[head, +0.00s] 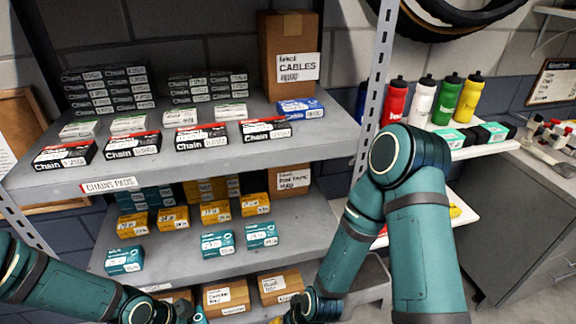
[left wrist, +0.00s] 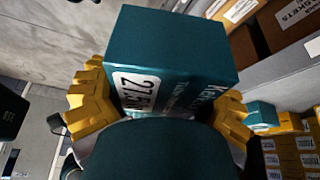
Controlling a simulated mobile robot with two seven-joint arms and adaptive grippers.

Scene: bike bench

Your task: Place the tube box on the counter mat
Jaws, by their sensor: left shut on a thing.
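A teal tube box (left wrist: 175,45) with a white "27.5" label fills the middle of the left wrist view. My left gripper (left wrist: 160,103) is shut on it, with yellow fingers on both sides. In the head view my left arm reaches in at the bottom left, and its fingers are at or below the lower edge. My right arm comes in from the right. Its gripper (head: 292,317) is cut off by the bottom edge, so its opening cannot be told. I cannot make out a counter mat in either view.
A grey shelf rack (head: 250,150) holds chain boxes (head: 133,145) above. Its lower shelf has other teal boxes (head: 218,244) and yellow boxes (head: 215,211). At right, bottles (head: 448,98) stand on a white ledge, beside a grey cabinet (head: 500,205). A rack post (head: 378,65) stands between them.

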